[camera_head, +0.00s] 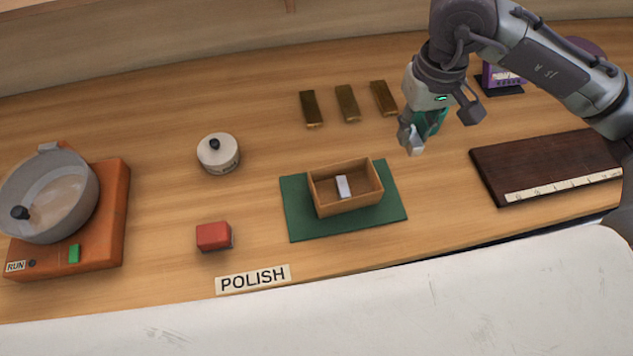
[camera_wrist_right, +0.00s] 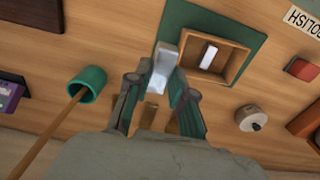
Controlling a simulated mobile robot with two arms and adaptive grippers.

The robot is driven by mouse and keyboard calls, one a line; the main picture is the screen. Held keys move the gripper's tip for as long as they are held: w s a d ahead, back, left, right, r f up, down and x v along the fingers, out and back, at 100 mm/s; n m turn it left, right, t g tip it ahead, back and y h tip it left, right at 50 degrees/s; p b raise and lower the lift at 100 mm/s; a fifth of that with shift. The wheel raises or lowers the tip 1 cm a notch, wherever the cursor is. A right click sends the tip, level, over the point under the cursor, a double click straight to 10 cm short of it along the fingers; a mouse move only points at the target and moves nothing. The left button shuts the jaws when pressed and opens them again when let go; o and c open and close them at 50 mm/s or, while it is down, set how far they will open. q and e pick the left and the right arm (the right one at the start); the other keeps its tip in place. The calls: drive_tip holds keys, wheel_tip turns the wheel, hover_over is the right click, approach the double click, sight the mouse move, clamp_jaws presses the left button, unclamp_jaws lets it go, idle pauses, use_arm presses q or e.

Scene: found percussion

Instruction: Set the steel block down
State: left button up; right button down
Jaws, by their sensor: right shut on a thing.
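My right gripper (camera_head: 411,139) is above the table, to the right of the wooden box, and is shut on a pale steel block (camera_wrist_right: 162,68). In the right wrist view the block sits between the two fingertips and sticks out past them. The open wooden box (camera_head: 330,205) stands on a green mat (camera_head: 297,226); it also shows in the right wrist view (camera_wrist_right: 234,70). A second small steel block (camera_head: 343,187) lies inside the box. My left gripper is not in view.
Three brass bars (camera_head: 347,103) lie behind the box. A round tin (camera_head: 218,155), red block (camera_head: 213,237) and orange machine (camera_head: 112,220) with a bowl are left. A dark board (camera_head: 540,165) lies right. A green cup (camera_wrist_right: 88,84) with a stick stands near my gripper.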

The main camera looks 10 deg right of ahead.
drive_tip(key=a+f+p, duration=0.2)
drive_tip(key=a+f, duration=0.1)
drive_tip(key=a, duration=0.3)
drive_tip(key=p, duration=0.2)
hover_over(345, 184)
drive_tip(key=f, duration=0.3)
drive_tip(key=shift+d, duration=0.2)
drive_tip(key=shift+a+f, duration=0.15)
drive_tip(key=shift+a, duration=0.1)
drive_tip(key=shift+f, duration=0.25)
wheel_tip(345, 184, down, 3)
drive_tip(key=shift+f+p, duration=0.15)
drive_tip(key=shift+p, duration=0.8)
drive_tip(key=shift+f, duration=0.3)
drive_tip(key=shift+f+b, duration=0.45)
drive_tip(key=shift+b, duration=0.55)
drive_tip(key=c, duration=1)
unclamp_jaws()
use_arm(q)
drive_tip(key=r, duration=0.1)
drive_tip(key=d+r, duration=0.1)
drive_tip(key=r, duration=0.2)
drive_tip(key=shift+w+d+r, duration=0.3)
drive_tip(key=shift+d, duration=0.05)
